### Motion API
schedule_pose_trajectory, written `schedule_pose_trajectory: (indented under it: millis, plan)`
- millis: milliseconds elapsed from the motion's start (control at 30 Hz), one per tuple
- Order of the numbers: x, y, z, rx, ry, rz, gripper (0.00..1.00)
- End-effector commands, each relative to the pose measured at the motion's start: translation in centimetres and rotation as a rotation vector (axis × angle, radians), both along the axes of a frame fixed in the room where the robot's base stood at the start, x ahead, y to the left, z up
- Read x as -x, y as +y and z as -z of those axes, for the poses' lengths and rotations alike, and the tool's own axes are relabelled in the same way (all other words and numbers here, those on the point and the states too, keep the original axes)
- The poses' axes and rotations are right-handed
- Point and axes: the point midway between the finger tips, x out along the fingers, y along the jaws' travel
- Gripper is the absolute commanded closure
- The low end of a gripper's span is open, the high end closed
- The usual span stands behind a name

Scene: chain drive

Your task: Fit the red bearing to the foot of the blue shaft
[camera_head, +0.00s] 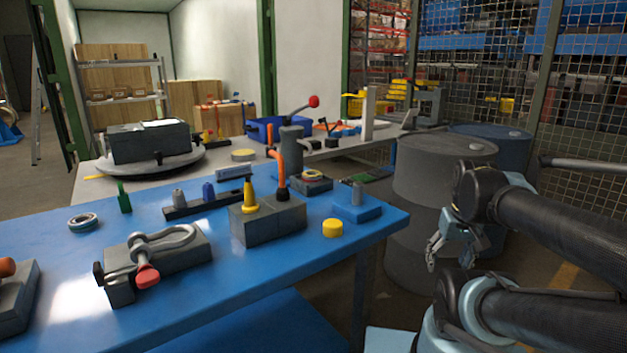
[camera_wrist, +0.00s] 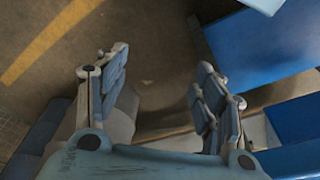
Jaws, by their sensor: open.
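My gripper (camera_head: 450,255) is open and empty, hanging to the right of the blue table, before a grey drum. In the wrist view its two fingers (camera_wrist: 162,65) stand wide apart over bare floor. A small blue upright piece (camera_head: 208,191) stands in a dark rack on the table; I cannot tell whether it is the blue shaft. A ring with yellow and reddish tones (camera_head: 312,175) lies on a dark block at the table's back. A pale ring with a dark centre (camera_head: 83,221) lies at the left. I cannot tell which ring is the red bearing.
The blue table (camera_head: 270,275) carries a grey block (camera_head: 268,222) with a yellow cone and an orange hooked part, a red-tipped clamp (camera_head: 160,250), a yellow cylinder (camera_head: 332,228) and a blue block (camera_head: 357,210). Drums (camera_head: 440,165) stand right of it. The table's front strip is clear.

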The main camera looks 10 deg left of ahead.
Motion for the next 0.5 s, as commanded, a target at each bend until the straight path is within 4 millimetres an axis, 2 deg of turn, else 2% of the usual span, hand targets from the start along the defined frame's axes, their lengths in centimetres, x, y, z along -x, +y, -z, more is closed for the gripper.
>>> schedule_pose_trajectory:
  millis: [267, 500]
  plan:
    - [-6.1, 4.9, -8.7, -0.024, 0.022, -0.399, 0.38]
    - [-11.7, 10.4, -15.5, -0.054, 0.025, -0.772, 0.38]
